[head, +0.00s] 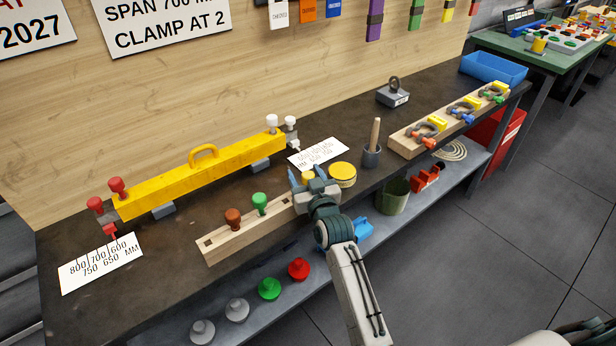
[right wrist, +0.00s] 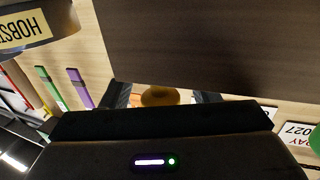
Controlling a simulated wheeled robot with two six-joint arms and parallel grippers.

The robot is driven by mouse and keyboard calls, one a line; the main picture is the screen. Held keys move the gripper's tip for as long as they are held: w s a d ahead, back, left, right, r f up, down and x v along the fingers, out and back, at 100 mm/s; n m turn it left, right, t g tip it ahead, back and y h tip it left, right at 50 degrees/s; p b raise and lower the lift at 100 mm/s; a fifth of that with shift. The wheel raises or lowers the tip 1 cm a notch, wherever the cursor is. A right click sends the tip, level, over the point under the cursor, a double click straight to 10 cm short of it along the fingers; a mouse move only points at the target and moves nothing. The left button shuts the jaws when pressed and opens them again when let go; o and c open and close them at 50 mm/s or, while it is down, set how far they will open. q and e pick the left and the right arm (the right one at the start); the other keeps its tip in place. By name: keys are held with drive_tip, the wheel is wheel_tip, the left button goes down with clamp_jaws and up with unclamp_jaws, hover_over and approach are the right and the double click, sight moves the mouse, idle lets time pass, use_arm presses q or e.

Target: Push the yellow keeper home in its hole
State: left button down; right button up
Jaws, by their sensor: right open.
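The yellow keeper (head: 308,177) shows in the head view just behind my right gripper, at the far right end of the pale wooden block (head: 240,236). My right gripper (head: 311,182) is open, with its fingers close around the keeper. In the right wrist view the rounded, orange-yellow top of the keeper (right wrist: 160,96) shows between the two dark fingertips. Its lower part and its hole are hidden by my gripper, so I cannot tell how deep it sits. My left gripper is not in view.
A brown keeper (head: 233,218) and a green keeper (head: 260,202) stand in the same block. A yellow-lidded tin (head: 342,175) stands close right of my gripper. A yellow beam (head: 200,178) lies behind. Red, green and grey knobs lie on the lower shelf (head: 258,318).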

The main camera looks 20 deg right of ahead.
drive_tip(key=c, duration=1)
drive_tip(key=shift+c, duration=0.2)
